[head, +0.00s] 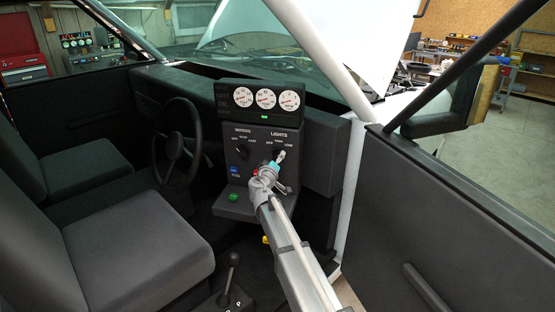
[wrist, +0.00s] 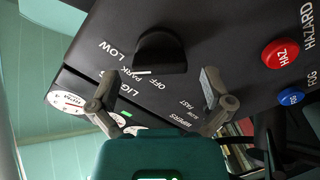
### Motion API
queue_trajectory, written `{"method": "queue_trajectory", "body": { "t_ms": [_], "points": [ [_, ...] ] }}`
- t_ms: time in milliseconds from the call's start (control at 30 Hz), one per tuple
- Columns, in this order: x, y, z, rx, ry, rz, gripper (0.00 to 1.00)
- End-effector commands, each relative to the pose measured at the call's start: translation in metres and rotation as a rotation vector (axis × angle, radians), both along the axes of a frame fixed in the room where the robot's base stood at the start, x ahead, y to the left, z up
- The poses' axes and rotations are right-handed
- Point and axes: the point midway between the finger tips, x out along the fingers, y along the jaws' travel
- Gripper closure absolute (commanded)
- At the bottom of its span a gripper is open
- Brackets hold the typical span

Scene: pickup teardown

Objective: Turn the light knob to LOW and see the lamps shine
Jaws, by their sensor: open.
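The light knob (wrist: 160,48) is a black knob on the dark dash panel, with a white pointer line. In the wrist view the line lies close to the PARK label, between LOW and OFF. In the head view the gripper partly hides the light knob, under the LIGHTS label (head: 281,134). My gripper (wrist: 161,88) is open and empty, its two fingers apart on either side of the knob's near end. Whether they touch it I cannot tell. In the head view my gripper (head: 279,156) is at the panel. No shining headlamp is in view.
The wipers knob (head: 243,151) sits left of the light knob. A red HAZ button (wrist: 282,54) and a blue FOG button (wrist: 291,96) are on the same panel. Three round gauges (head: 266,98) stand above it. The steering wheel (head: 176,143) and seats are at left, the open door (head: 450,225) at right.

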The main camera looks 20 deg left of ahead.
Motion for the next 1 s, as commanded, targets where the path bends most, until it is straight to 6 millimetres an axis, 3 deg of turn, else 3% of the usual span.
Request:
{"method": "queue_trajectory", "body": {
  "t_ms": [500,733,1000],
  "points": [
    [-0.082,-0.012,0.000,0.000,0.000,0.001,0.00],
    [-0.099,-0.013,0.000,0.000,0.001,0.001,0.00],
    [-0.101,-0.013,0.000,0.000,0.000,0.000,0.00]
  ]
}}
